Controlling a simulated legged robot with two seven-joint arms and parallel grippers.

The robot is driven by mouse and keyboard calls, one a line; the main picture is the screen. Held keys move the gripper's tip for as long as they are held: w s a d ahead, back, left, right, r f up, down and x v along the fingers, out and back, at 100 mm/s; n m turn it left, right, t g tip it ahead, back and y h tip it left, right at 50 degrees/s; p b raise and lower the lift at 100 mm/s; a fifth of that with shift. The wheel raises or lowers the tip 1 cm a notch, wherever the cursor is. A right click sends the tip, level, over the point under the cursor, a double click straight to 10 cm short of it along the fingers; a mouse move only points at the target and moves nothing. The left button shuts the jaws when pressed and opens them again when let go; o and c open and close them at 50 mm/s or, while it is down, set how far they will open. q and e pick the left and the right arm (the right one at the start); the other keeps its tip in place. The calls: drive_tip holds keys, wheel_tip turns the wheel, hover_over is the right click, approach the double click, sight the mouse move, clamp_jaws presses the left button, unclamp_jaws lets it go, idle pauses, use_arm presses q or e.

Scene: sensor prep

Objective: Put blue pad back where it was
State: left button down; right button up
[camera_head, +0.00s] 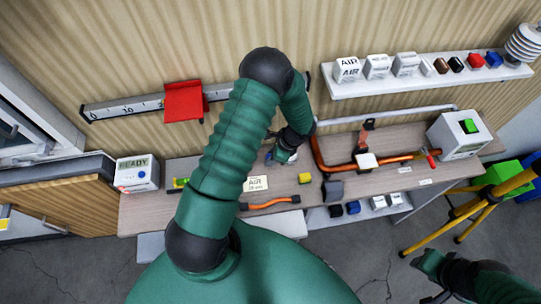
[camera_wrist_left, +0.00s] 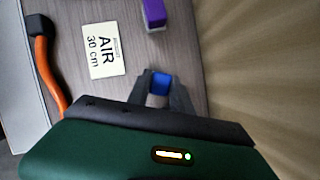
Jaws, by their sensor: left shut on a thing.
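My left gripper (camera_head: 282,158) reaches down to the back part of the workbench (camera_head: 145,212), near the wall. In the left wrist view my left gripper (camera_wrist_left: 160,90) is shut on the blue pad (camera_wrist_left: 159,84), which shows between the two dark fingers. Whether the pad touches the bench is not clear. In the head view my arm and gripper mostly hide the pad. My right gripper (camera_head: 430,264) is low at the right, away from the bench, and its finger opening is not clear.
An AIR 30 cm card (camera_wrist_left: 104,50) and a purple block (camera_wrist_left: 154,14) lie near my left gripper. An orange cable (camera_head: 270,203) lies at the bench front. Orange pipework (camera_head: 322,155) stands to the right. A wall shelf (camera_head: 430,78) holds several small blocks. A yellow tripod (camera_head: 480,208) stands right.

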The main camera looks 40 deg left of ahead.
use_arm(q)
drive_tip(key=shift+f, duration=0.25)
drive_tip(key=c, duration=1.6)
unclamp_jaws()
drive_tip(key=shift+a+f, duration=0.1)
drive_tip(key=shift+a, duration=0.2)
drive_tip(key=o, duration=0.5)
drive_tip(key=shift+a+f, duration=0.2)
drive_tip(key=shift+a, duration=0.65)
drive_tip(key=shift+c, duration=0.2)
drive_tip(key=shift+s+a, duration=0.1)
drive_tip(key=shift+a, duration=0.05)
drive_tip(key=shift+d+r, duration=0.1)
drive_tip(key=shift+d, duration=0.5)
use_arm(e)
drive_tip(key=shift+a, duration=0.6)
